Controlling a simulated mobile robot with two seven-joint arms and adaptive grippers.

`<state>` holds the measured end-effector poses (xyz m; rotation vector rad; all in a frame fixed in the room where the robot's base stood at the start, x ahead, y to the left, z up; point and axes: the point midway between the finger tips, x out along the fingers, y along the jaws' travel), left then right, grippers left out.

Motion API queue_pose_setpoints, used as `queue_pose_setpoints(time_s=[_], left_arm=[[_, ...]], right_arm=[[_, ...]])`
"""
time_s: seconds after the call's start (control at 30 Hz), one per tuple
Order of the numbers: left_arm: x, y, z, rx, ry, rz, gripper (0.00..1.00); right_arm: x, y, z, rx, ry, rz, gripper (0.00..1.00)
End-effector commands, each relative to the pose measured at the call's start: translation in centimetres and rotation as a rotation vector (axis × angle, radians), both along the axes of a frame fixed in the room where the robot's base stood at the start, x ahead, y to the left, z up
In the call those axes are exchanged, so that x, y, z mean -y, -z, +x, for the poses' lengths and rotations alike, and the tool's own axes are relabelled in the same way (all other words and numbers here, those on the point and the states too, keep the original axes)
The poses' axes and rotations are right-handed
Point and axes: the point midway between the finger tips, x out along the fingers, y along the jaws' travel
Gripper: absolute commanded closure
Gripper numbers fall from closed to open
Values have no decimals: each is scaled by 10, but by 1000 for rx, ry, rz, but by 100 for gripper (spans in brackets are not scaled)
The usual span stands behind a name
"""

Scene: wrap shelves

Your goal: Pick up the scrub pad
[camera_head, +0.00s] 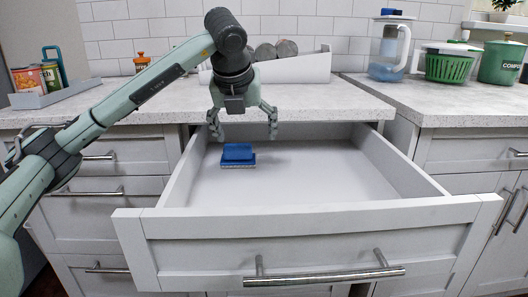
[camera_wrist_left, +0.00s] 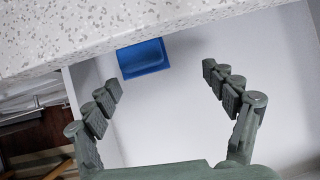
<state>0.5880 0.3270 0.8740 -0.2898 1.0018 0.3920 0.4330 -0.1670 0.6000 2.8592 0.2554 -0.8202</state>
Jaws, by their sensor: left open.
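The blue scrub pad (camera_head: 238,155) lies on the floor of the open drawer (camera_head: 320,215), toward its back left. It also shows in the left wrist view (camera_wrist_left: 143,58), beyond the fingertips and close to the countertop edge. My left gripper (camera_head: 243,132) is open and empty, pointing down above the back of the drawer. The pad lies below it and apart from it. In the wrist view the two fingers (camera_wrist_left: 162,80) stand wide apart with bare drawer floor between them. My right gripper is not in view.
The speckled countertop (camera_head: 315,100) overhangs the back of the drawer, close to my gripper. A white slanted rack (camera_head: 300,68) stands behind my wrist. A pitcher (camera_head: 388,52), green basket (camera_head: 452,66) and green canister (camera_head: 500,62) stand at right. The drawer's right side is empty.

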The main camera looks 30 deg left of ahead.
Motion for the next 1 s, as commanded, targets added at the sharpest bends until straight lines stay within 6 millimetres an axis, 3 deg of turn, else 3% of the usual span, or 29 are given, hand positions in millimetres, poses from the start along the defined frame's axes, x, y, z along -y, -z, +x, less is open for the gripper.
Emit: queue_pose_setpoints(time_s=[0.03,0.17,0.7,1.0], left_arm=[[-12,-3,-5,3,-43,34,16],[-27,-2,-8,0,-91,69,16],[-48,54,24,-2,-90,68,16],[-49,58,27,0,-87,67,16]], right_arm=[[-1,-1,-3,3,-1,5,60],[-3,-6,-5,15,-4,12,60],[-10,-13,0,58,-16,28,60],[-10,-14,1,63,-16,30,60]])
